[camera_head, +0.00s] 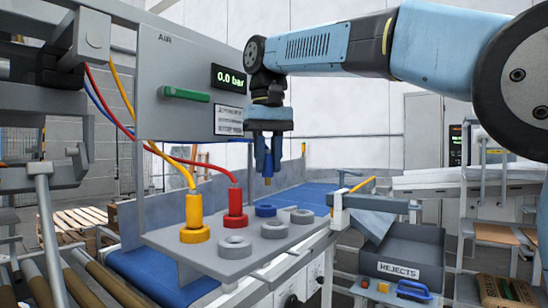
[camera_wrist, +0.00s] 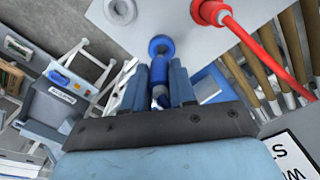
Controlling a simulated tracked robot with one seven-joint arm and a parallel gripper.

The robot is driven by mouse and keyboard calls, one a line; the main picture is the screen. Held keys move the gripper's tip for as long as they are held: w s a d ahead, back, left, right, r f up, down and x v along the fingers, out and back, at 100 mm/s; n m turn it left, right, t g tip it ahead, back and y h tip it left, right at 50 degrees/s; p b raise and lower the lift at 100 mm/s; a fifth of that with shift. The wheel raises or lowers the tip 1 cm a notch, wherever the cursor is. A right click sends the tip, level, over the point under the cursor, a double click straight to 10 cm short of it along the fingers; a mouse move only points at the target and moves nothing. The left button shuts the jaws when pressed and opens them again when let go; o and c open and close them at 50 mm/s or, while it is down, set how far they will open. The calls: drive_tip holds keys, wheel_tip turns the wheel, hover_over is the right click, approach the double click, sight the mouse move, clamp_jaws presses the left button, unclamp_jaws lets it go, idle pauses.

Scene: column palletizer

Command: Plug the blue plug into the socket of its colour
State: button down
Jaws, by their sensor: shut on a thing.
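My gripper (camera_head: 269,150) is shut on the blue plug (camera_head: 268,168), which hangs upright with its brass-coloured tip pointing down. The blue socket (camera_head: 266,211) sits on a grey plate (camera_head: 212,267) below it. In the head view a clear gap separates the tip from the socket, and the two nearly line up. In the wrist view the blue plug (camera_wrist: 160,94) shows between the fingers, and the blue socket (camera_wrist: 161,47) lies just beyond it. The fingers hide part of the plug.
A yellow plug (camera_head: 194,208) and a red plug (camera_head: 235,200) stand in their sockets to the left, with cables rising left. Several grey sockets (camera_head: 273,229) line the plate's front. A panel (camera_head: 185,60) reading 0.0 bar rises behind. A rejects bin (camera_head: 402,270) stands at right.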

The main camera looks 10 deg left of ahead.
drive_tip(key=shift+w+a+f, duration=0.2)
drive_tip(key=shift+w+a, duration=0.1)
drive_tip(key=shift+w, duration=0.1)
drive_tip(key=shift+f, duration=2.8)
idle(3.5)
drive_tip(key=c, duration=0.8)
unclamp_jaws()
drive_tip(key=shift+c, duration=0.2)
